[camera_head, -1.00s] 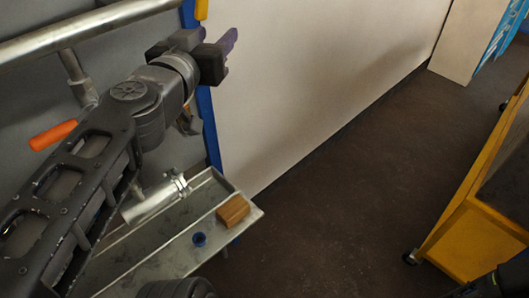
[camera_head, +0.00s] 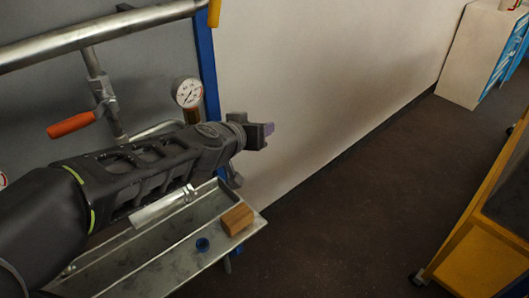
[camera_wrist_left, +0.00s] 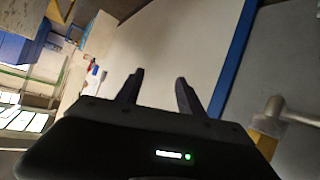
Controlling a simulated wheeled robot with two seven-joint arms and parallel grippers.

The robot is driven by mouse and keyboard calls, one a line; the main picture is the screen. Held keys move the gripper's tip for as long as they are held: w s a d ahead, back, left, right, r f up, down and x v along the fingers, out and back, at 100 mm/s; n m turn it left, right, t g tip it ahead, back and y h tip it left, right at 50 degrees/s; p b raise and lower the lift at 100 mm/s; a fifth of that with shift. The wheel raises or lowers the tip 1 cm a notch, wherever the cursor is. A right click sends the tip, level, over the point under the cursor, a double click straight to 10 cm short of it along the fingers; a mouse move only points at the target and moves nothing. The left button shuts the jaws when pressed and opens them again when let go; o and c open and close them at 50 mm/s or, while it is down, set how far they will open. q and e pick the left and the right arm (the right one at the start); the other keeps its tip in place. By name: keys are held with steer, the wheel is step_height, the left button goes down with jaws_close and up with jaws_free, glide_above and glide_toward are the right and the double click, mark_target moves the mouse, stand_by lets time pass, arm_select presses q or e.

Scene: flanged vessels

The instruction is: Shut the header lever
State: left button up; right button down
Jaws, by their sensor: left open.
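The header lever (camera_head: 72,125) has an orange grip. It sticks out to the left from a valve on the vertical branch pipe (camera_head: 96,68), across that pipe. The pipe hangs below the thick header pipe (camera_head: 100,32). My left gripper (camera_head: 268,129) is well to the right of the lever, past the blue post, pointing right and touching nothing. In the left wrist view its two fingers (camera_wrist_left: 159,86) are apart with nothing between them. The lever is not clearly visible there. My right gripper is not in view.
A pressure gauge (camera_head: 187,92) stands just behind my left forearm. A blue post (camera_head: 207,70) edges the panel. A yellow cart (camera_head: 470,240) stands right; floor between is clear.

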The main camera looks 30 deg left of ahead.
arm_select(q)
step_height(320, 180, down, 7)
steer(key=w+d+g, duration=0.1)
steer(key=shift+d+h+b, duration=0.3)
steer(key=shift+h, duration=0.1)
steer(key=shift+r, duration=0.15)
steer(key=shift+c, duration=0.5)
